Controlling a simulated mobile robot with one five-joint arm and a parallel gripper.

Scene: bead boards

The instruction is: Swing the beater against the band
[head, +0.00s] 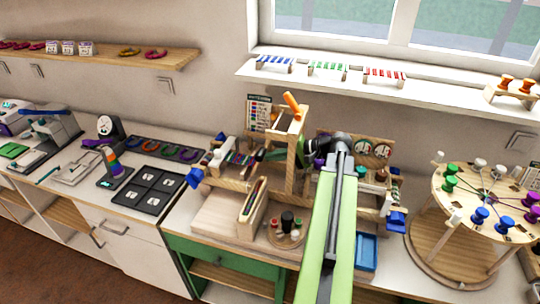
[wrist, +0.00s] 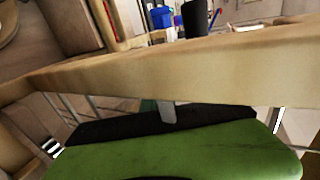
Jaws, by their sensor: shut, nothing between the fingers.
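A wooden band loom stands on the bench in the middle of the head view. The band (head: 240,160), several coloured strands, lies at its left part. An upright wooden frame (head: 288,125) with an orange grip (head: 292,105) at its top stands just right of the band; it looks like the beater. My gripper (head: 268,155) is shut and empty at this frame, partly hidden by its post. In the wrist view my gripper's dark and green body fills the bottom, with a grey tip (wrist: 168,112) below a wooden bar (wrist: 180,65). I cannot tell whether they touch.
A round tray of spools (head: 287,236) stands in front of the loom. A round peg stand (head: 490,200) is at far right, and a black tray (head: 150,188) is at left. The window sill (head: 350,92) is behind.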

